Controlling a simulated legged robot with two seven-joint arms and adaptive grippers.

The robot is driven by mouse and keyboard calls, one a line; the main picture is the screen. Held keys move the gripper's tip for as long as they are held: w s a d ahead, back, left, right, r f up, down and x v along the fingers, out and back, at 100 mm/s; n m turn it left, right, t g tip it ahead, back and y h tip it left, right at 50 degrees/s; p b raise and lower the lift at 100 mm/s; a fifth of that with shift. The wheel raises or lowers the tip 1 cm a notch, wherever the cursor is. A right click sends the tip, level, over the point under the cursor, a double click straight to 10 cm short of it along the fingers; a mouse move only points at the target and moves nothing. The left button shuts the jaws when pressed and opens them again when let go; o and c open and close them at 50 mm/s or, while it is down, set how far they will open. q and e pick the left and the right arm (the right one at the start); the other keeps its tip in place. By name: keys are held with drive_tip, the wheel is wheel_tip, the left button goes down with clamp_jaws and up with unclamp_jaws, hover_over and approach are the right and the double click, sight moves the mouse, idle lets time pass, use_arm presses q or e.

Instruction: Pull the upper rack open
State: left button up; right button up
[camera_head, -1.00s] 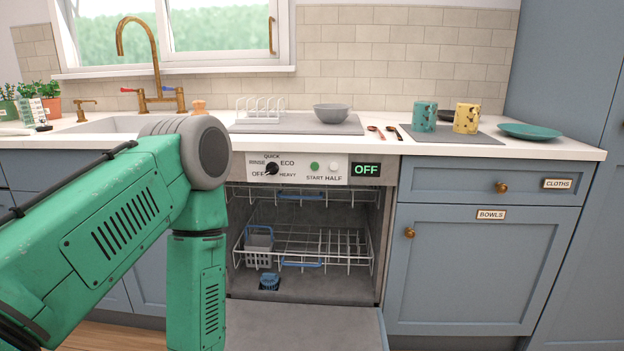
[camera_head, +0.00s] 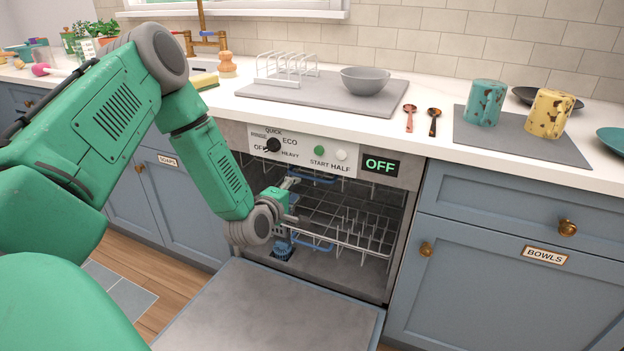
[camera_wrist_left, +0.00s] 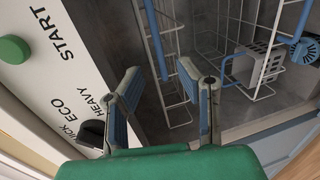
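The dishwasher is open, its door (camera_head: 270,310) folded down. The upper rack's blue handle (camera_head: 322,180) shows just below the control panel, with the rack back inside the machine. The lower rack (camera_head: 345,235) is below it, also inside. My left gripper (camera_head: 292,200) is in front of the opening, just left of the upper handle. In the left wrist view my left gripper (camera_wrist_left: 163,78) has its two fingers apart with nothing between the pads. A blue handle bar (camera_wrist_left: 155,40) lies ahead, roughly in line with the gap; contact cannot be told. My right gripper is out of view.
The control panel (camera_head: 315,150) with its knob (camera_head: 273,145) is just above the gripper. A grey cutlery basket (camera_wrist_left: 255,65) and blue part (camera_wrist_left: 305,52) show in the left wrist view. The counter above holds a bowl (camera_head: 365,80), mugs and spoons.

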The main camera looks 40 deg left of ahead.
sight(312, 178)
use_arm(q)
drive_tip(key=x, duration=0.3)
drive_tip(key=b+x, duration=0.1)
drive_tip(key=x, duration=0.2)
drive_tip(key=d+b+x, duration=0.1)
drive_tip(key=x, duration=0.2)
drive_tip(key=shift+w+r, duration=0.1)
drive_tip(key=shift+w, duration=0.4)
drive_tip(key=shift+w+a, duration=0.1)
drive_tip(key=shift+a, duration=0.35)
drive_tip(key=shift+d, duration=0.1)
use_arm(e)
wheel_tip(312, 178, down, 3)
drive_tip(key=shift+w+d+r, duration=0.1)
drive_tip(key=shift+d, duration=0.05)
use_arm(q)
drive_tip(key=shift+d, duration=0.15)
clamp_jaws()
drive_tip(key=shift+d, duration=0.15)
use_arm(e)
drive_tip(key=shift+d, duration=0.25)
